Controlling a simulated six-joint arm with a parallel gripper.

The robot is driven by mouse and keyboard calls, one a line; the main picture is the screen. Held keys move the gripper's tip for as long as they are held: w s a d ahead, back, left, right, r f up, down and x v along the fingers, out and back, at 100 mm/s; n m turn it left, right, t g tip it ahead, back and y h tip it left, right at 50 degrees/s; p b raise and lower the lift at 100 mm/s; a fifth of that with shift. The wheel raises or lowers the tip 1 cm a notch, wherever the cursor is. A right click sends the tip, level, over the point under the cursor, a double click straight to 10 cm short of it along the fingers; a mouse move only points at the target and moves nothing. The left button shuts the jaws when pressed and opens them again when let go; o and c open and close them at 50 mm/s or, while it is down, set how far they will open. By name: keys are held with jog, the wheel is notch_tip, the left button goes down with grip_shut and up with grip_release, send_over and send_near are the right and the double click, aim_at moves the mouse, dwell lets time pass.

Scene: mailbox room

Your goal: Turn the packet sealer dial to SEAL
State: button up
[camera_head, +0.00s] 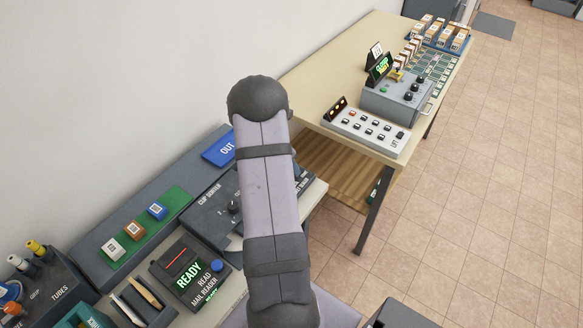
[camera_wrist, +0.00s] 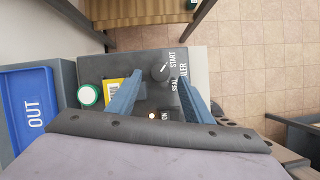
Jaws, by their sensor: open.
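The packet sealer (camera_wrist: 130,65) is a dark grey panel in the wrist view, with START, SEAL and ON lettering along its right side. Its dial (camera_wrist: 160,72) is a dark round knob with a white pointer mark slanting toward the START side. My gripper (camera_wrist: 160,78) is open, with one blue finger on each side of the dial in the picture. I cannot tell whether they touch it or how high they are above it. In the head view my arm hides the gripper and much of the panel.
A blue OUT tray (camera_wrist: 27,112) lies left of the panel; it also shows in the head view (camera_head: 219,149). A white-green round button (camera_wrist: 88,95) and yellow label are left of the dial. A READY reader (camera_head: 189,274) stands nearby. A second table (camera_head: 322,77) stands behind.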

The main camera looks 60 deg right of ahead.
jog(key=shift+p+x, duration=0.45)
jog(key=shift+x, duration=1.6)
jog(key=c, duration=1.1)
